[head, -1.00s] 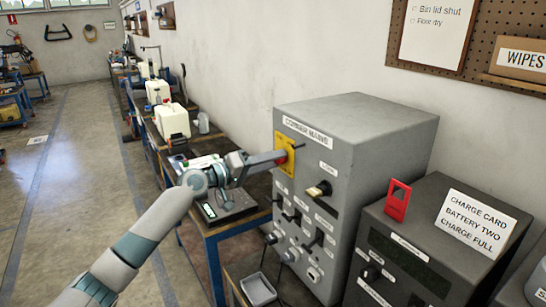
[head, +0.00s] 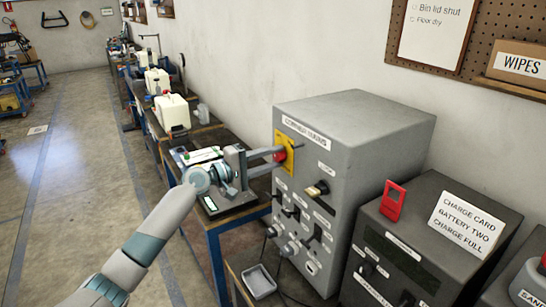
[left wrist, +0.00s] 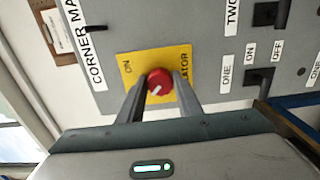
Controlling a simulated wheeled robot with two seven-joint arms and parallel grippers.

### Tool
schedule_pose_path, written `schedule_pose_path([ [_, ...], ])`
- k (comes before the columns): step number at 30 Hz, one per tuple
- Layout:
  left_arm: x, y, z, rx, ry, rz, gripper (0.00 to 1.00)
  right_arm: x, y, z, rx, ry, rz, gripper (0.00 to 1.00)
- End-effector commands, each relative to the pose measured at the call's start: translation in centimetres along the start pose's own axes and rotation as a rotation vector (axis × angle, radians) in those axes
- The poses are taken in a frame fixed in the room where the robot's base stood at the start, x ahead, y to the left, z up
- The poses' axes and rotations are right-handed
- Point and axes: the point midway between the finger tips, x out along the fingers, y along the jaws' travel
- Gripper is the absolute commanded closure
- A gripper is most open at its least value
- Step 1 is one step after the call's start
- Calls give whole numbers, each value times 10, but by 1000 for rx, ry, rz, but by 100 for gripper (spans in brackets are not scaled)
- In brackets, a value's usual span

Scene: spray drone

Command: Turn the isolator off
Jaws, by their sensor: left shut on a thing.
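The isolator is a red rotary knob (left wrist: 160,82) with a white pointer mark on a yellow plate (left wrist: 128,66). In the left wrist view the white mark points down and left. In the head view the red knob (head: 280,154) shows between the fingertips. My right gripper is not in view.
Below the isolator are a black and brass switch (head: 318,189) and several other knobs. A dark charger box (head: 405,240) with a red tag (head: 393,200) stands to the right. A bench with white containers (head: 172,115) runs behind my left arm.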

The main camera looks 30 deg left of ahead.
Motion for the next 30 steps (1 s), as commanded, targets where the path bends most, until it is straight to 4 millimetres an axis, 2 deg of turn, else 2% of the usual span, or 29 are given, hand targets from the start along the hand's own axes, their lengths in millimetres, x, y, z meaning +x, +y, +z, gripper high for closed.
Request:
schedule_pose_path([
  [9,0,-1,0,-4,0,-1,91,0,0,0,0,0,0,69],
  [10,0,-1,0,-4,0,-1,61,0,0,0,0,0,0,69],
  [12,0,-1,0,-3,0,-1,50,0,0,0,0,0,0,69],
  [23,-2,-1,0,-2,0,-1,50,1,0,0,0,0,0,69],
  [30,-20,-4,-1,0,1,-1,50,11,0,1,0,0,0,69],
])
